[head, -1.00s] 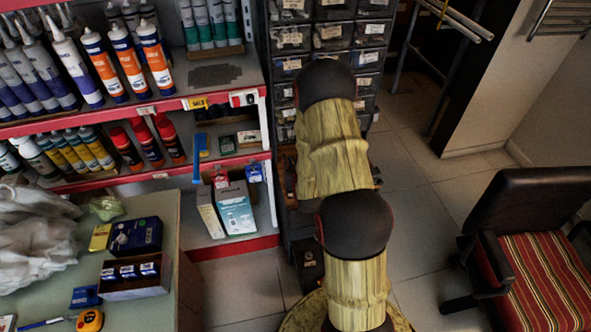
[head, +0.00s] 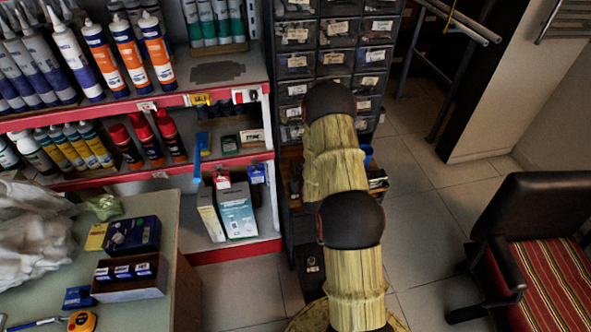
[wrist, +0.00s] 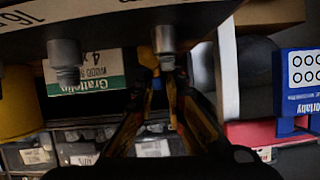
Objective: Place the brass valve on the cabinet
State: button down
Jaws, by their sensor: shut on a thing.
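In the wrist view the fingers of my gripper (wrist: 160,74) reach up from the bottom edge and sit close together. A small yellowish piece, the brass valve (wrist: 147,57), shows at the fingertips, mostly hidden, so its shape cannot be made out. The fingertips are close below a grey metal knob-like part on a dark labelled panel (wrist: 110,22). In the head view the tall dark drawer cabinet (head: 337,33) stands behind my arm. My arm hides my gripper and the valve there.
Red-edged shelves (head: 215,95) with tubes and cans stand left of the cabinet. A table (head: 150,312) with boxes is at lower left. A chair (head: 530,235) stands at right, with clear floor between. A blue item (head: 367,154) lies right of my arm.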

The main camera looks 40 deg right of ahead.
jog(key=c, duration=2.1)
grip_release()
jog(key=shift+r, duration=0.1)
